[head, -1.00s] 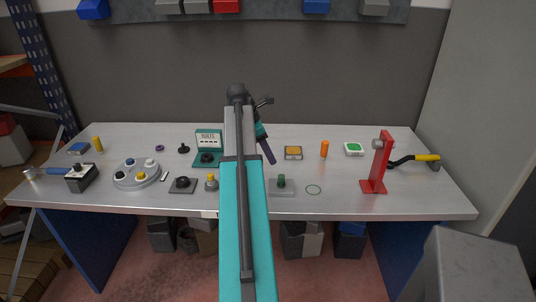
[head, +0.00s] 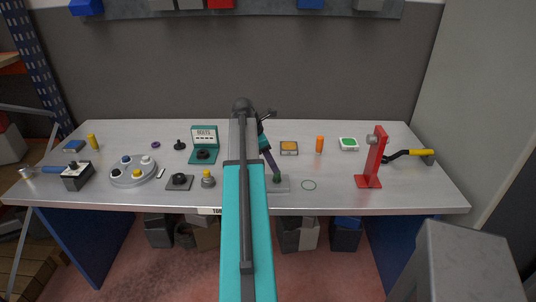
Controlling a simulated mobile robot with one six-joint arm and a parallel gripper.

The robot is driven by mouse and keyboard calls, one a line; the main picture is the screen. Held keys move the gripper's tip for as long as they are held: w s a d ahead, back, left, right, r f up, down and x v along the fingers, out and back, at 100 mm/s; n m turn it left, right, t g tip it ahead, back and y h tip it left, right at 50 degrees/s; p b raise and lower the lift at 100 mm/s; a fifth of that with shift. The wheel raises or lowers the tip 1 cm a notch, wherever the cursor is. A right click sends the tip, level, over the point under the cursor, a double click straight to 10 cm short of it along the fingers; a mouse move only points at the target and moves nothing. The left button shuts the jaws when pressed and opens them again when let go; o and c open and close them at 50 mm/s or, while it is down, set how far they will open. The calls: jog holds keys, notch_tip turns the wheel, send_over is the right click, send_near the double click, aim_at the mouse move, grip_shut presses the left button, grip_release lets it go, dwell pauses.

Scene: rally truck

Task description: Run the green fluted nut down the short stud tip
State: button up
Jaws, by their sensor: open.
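The green fluted nut (head: 277,179) shows as a small dark green shape on a grey base plate (head: 284,186) near the table's front edge. The stud under it cannot be made out. My gripper (head: 275,173) comes down from behind the teal arm, and its end is right at the top of the green nut. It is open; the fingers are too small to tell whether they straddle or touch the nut. My arm hides the plate's left side.
A thin green ring (head: 308,185) lies right of the plate. A red stand (head: 370,165) is farther right. An orange cylinder (head: 320,144) and an orange-topped box (head: 289,148) stand behind. A grey-yellow knob (head: 208,180) is left of my arm.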

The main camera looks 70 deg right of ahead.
aim_at(277, 176)
jog(key=shift+p+x, duration=0.7)
jog(key=shift+x, duration=2.9)
jog(key=c, duration=1.2)
jog(key=shift+w+r+m+p, duration=0.1)
jog(key=shift+m+p, duration=0.3)
jog(key=shift+p, duration=0.1)
jog(key=shift+m+y, duration=0.3)
jog(key=shift+m, duration=0.1)
jog(key=shift+p, duration=0.35)
